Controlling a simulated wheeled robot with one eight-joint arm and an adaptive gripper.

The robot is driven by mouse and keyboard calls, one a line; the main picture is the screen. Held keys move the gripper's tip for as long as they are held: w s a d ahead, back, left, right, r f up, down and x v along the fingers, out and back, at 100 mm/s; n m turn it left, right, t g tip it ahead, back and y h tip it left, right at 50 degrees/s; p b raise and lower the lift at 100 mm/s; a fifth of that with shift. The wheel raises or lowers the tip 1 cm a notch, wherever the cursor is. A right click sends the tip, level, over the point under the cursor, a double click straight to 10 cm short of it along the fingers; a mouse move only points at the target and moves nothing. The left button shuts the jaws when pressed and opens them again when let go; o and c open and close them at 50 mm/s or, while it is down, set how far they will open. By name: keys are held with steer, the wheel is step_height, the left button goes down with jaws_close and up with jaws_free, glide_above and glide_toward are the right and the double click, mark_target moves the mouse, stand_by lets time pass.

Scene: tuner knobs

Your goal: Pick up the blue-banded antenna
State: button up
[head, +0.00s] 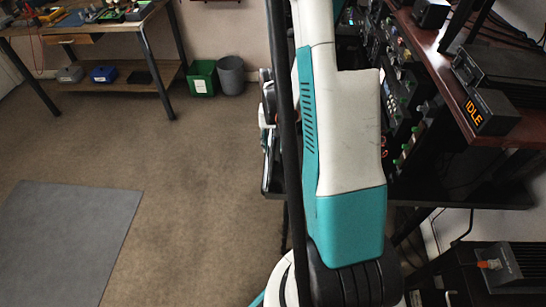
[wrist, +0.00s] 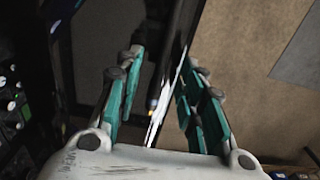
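My gripper (wrist: 165,62) is open in the wrist view, its teal-padded fingers spread over the edge of a dark surface. Between the fingers lies a thin bright white streak along that edge, and beside it a tiny spot with blue and yellowish colour (wrist: 153,103). I cannot tell whether this spot is part of the blue-banded antenna. Nothing is visibly clamped between the fingers. In the head view my white and teal arm hides most of the area around the gripper, and no antenna can be made out there.
Racks of electronics (head: 400,90) stand close on the right, with a red-brown shelf (head: 450,60) and an "IDLE" display (head: 487,111). A green bin (head: 202,78), a grey bin (head: 231,75) and a workbench (head: 110,25) stand at the back. The carpet (head: 190,170) at left is open, with a grey mat (head: 65,240).

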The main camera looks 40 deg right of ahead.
steer(key=shift+r, duration=0.1)
jaws_close()
